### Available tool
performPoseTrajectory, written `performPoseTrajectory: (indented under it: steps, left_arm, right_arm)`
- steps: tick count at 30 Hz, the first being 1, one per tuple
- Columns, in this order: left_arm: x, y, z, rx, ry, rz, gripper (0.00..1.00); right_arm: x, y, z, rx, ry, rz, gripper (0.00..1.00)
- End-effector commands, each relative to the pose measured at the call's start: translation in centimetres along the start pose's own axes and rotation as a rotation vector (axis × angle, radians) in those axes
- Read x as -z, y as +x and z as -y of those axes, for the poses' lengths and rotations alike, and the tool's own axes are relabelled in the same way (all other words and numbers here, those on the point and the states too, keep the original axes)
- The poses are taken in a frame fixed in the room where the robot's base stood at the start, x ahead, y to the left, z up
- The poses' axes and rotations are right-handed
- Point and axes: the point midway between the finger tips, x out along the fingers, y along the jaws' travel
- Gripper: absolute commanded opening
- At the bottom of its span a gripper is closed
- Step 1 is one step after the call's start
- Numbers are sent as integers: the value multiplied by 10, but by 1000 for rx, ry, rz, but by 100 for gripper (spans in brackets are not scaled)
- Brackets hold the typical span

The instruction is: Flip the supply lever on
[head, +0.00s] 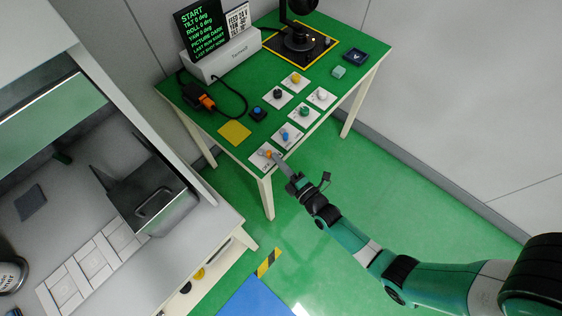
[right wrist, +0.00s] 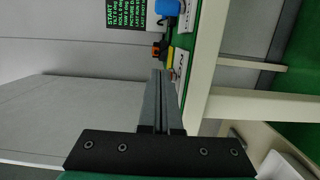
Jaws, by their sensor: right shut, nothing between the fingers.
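The supply lever seems to be the small orange lever (head: 268,153) on a white plate (head: 258,160) at the near corner of the green table. Its exact position, on or off, is too small to tell. My right gripper (head: 280,160) is shut and empty, with its tips close beside the orange lever; I cannot tell whether they touch. In the right wrist view the shut fingers (right wrist: 160,78) point toward the table edge, partly covering a white plate (right wrist: 179,65). A display (head: 202,30) reads "PICTURE DARK". My left gripper is not in view.
Several other knob plates, a yellow pad (head: 235,132), an orange-black device (head: 207,101) with a cable and a black gimbal camera (head: 297,38) stand on the green table (head: 335,95). Floor right of the table is clear.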

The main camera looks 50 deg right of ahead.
Motion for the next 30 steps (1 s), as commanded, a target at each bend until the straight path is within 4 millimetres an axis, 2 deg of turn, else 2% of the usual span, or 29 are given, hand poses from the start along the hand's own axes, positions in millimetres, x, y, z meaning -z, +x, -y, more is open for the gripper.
performPoseTrajectory:
  steps: [17, 20, 25, 27, 30]
  left_arm:
    - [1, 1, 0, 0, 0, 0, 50]
    - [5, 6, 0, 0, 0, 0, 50]
    - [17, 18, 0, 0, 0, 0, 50]
    - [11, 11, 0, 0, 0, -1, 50]
    - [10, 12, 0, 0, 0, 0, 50]
  right_arm:
    - [4, 1, -1, 0, 0, -10, 0]
    - [5, -6, -3, 1, 0, -8, 0]
    - [7, -29, -4, 5, -2, 3, 0]
    - [-6, -35, 0, -3, -4, 8, 0]
    - [-19, -45, 0, 1, -5, 10, 0]
